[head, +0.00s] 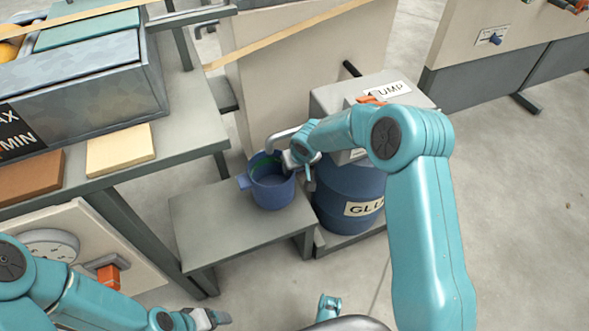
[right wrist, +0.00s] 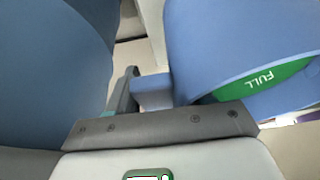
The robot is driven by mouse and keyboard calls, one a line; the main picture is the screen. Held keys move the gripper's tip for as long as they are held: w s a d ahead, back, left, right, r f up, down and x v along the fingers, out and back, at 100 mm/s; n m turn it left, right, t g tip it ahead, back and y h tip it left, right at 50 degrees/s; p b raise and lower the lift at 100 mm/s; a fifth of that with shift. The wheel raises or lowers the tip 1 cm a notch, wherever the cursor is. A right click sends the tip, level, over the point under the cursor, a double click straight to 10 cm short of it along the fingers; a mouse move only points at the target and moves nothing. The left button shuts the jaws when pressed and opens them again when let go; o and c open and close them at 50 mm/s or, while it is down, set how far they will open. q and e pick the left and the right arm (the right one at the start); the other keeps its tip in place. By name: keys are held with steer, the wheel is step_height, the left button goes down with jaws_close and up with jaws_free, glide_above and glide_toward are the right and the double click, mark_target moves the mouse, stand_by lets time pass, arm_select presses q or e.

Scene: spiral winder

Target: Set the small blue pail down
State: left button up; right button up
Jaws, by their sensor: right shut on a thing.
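The small blue pail (head: 272,190) is upright at the low grey bench's (head: 240,224) right part, under a grey spout. I cannot tell whether its base touches the bench top. My right gripper (head: 309,172) is at the pail's right side. In the right wrist view the pail (right wrist: 225,45) fills the right, with a green FULL mark (right wrist: 262,86) inside its wall. My right gripper (right wrist: 150,98) is shut on the pail's blue side lug (right wrist: 152,92). My left gripper (head: 215,318) is empty at the bottom left; its jaw gap is unclear.
A blue glue drum (head: 345,187) with a pump box (head: 330,98) stands just right of the bench. It also shows in the right wrist view (right wrist: 50,70). A higher grey worktable (head: 190,125) with sample blocks is at left. The bench's front left is clear.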

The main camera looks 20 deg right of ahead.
step_height(320, 180, down, 4)
steer(key=shift+r+b, duration=0.15)
steer(key=shift+b, duration=0.85)
steer(key=shift+s+r, duration=0.1)
steer(key=shift+r, duration=0.15)
steer(key=shift+f, duration=0.25)
steer(key=o, duration=1.3)
steer(key=shift+r, duration=0.1)
steer(key=shift+r, duration=0.1)
